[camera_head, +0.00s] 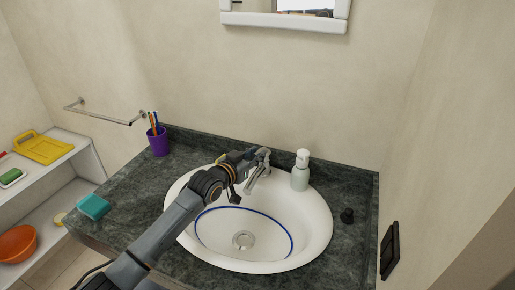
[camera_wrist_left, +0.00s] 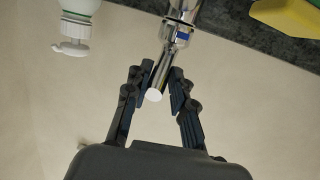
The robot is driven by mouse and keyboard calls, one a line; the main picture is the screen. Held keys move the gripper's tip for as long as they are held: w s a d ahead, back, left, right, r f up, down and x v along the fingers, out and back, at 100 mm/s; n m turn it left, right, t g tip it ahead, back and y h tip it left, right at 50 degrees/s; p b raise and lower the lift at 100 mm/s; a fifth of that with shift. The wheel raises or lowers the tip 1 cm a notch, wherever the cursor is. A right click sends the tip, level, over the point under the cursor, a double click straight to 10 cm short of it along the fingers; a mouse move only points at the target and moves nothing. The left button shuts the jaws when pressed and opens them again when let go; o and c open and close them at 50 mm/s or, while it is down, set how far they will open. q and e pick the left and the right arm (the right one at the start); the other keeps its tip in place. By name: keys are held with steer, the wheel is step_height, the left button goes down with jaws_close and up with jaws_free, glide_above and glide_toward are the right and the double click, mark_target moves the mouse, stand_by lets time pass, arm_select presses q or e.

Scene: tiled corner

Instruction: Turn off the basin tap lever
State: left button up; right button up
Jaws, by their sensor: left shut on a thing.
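The chrome basin tap (camera_head: 255,181) stands at the back rim of the white basin (camera_head: 314,232). Its lever on top is partly hidden by my left gripper (camera_head: 253,158), which reaches in from the left over the basin. In the left wrist view, the lever (camera_wrist_left: 163,74) lies between the two dark fingers of my left gripper (camera_wrist_left: 161,90), its pale round end showing between the fingertips. The left gripper is shut on the lever. The blue mark on the tap (camera_wrist_left: 182,37) shows just beyond. No water stream is clearly visible. My right gripper is in neither view.
A soap dispenser (camera_head: 300,174) stands close to the right of the tap. A purple cup with brushes (camera_head: 158,142) and a teal box (camera_head: 94,207) are on the dark counter to the left. The wall rises close behind.

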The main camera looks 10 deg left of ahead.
arm_select(q)
steer(key=shift+d+f, duration=0.1)
steer(key=shift+f, duration=0.05)
steer(key=shift+s+f+b, duration=0.3)
steer(key=shift+s+f, duration=0.1)
steer(key=shift+f, duration=0.45)
steer(key=o, duration=0.8)
steer(key=shift+w+d, duration=0.1)
steer(key=shift+w, duration=0.05)
steer(key=shift+r, duration=0.1)
steer(key=shift+r, duration=0.1)
steer(key=p+v, duration=0.6)
steer(key=v, duration=0.2)
steer(key=shift+p, duration=0.35)
